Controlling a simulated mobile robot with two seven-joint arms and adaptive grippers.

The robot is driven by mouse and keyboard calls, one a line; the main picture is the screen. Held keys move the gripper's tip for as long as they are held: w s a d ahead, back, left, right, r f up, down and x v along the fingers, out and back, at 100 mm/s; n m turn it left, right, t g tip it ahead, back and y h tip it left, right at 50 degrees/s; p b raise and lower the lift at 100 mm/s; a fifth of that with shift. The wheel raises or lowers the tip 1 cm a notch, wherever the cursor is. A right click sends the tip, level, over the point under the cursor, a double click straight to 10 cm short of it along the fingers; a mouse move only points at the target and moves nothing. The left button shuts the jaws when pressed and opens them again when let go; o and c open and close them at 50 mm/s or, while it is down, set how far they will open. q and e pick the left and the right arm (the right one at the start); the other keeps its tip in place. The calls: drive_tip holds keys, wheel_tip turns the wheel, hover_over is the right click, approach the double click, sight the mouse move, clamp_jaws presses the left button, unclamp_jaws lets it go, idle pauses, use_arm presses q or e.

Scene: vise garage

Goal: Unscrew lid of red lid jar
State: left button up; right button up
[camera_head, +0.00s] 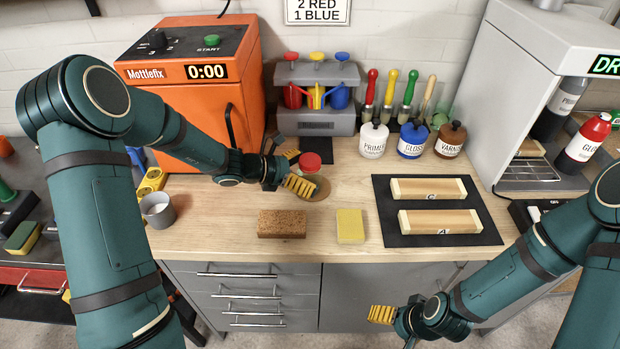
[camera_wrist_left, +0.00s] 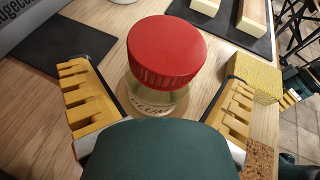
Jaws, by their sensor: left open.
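The red lid jar stands upright on the workbench, with its red lid (camera_head: 310,159) on top. In the left wrist view the red lid (camera_wrist_left: 166,52) sits on a clear jar (camera_wrist_left: 172,101) on a round wooden disc. My left gripper (camera_head: 296,171) is open, with one yellow finger on each side of the jar. In the left wrist view the left gripper (camera_wrist_left: 160,105) shows gaps between both fingers and the jar. My right gripper (camera_head: 382,314) is low in front of the bench, away from the jar; its opening is unclear.
An orange machine (camera_head: 188,95) stands left of the jar. A pump dispenser (camera_head: 316,100) and paint pots (camera_head: 411,140) are behind. A brown sponge block (camera_head: 282,223) and a yellow sponge (camera_head: 350,226) lie in front. A black mat (camera_head: 436,213) with wooden blocks is at right.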

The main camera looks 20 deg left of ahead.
use_arm(q)
drive_tip(key=shift+w+d+f, duration=0.2)
drive_tip(key=shift+w+d, duration=0.15)
drive_tip(key=c, duration=1.4)
drive_tip(key=shift+r, duration=0.1)
wheel_tip(320, 180, up, 18)
drive_tip(key=p, duration=0.4)
drive_tip(key=o, duration=0.7)
drive_tip(key=shift+c, duration=0.2)
drive_tip(key=c, duration=0.7)
drive_tip(key=shift+o, duration=0.2)
